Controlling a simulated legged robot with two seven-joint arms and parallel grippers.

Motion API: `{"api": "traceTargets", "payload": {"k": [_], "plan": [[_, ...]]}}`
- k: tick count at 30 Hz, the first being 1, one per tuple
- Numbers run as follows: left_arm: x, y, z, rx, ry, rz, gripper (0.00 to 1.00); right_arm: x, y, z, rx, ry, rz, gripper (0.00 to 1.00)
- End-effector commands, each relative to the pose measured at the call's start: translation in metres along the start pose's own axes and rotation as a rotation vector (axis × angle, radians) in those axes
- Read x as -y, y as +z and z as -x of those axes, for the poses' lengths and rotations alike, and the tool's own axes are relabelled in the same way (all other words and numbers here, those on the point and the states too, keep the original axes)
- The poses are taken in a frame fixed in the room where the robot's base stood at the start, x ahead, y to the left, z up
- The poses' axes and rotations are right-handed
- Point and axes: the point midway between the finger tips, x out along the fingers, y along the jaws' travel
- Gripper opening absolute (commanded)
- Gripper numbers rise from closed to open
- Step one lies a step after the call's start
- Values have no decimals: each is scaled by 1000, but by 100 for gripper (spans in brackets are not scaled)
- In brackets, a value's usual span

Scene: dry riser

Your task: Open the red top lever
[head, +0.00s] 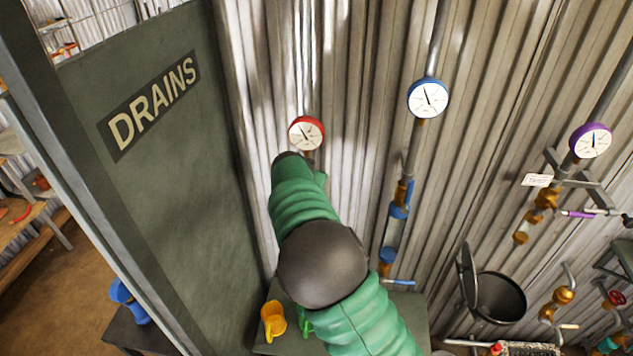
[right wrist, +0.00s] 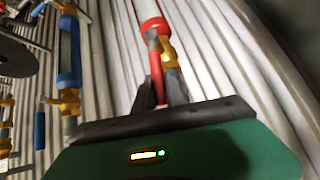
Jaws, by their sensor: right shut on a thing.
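The red lever (right wrist: 155,68) shows in the right wrist view, hanging beside a brass valve (right wrist: 168,52) under a red-collared clear tube (right wrist: 148,12). My right gripper (right wrist: 161,90) is shut on the lever, with its dark fingers on either side of it. In the head view my green right arm reaches up to just below the red-rimmed gauge (head: 306,132). The arm hides the red lever and the gripper there. My left gripper is in neither view.
A blue-rimmed gauge (head: 428,98) and its blue riser (head: 392,228) stand to the right, and a purple-rimmed gauge (head: 590,140) farther right. A dark green DRAINS panel (head: 170,190) closes off the left. A yellow mug (head: 273,319) sits on the surface below.

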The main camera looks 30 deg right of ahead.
Motion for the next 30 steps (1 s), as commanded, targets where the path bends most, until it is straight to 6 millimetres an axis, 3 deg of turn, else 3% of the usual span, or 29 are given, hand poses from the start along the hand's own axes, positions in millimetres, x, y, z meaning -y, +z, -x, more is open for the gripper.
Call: {"api": "traceTargets", "payload": {"k": [1, 21, 22, 24, 26, 30], "plan": [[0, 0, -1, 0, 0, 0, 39, 0, 18, -5, 24, 26, 22, 0], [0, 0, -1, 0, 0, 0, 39, 2, 18, -6, 16, 68, 55, 0], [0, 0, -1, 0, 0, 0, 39, 2, 17, -6, 16, 68, 56, 19], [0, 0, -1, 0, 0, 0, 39, 2, 16, -6, 13, 66, 55, 28], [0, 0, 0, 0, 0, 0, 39, 1, 14, -5, 10, 65, 54, 36], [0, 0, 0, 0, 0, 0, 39, 0, 11, -4, 6, 63, 52, 37]]}}
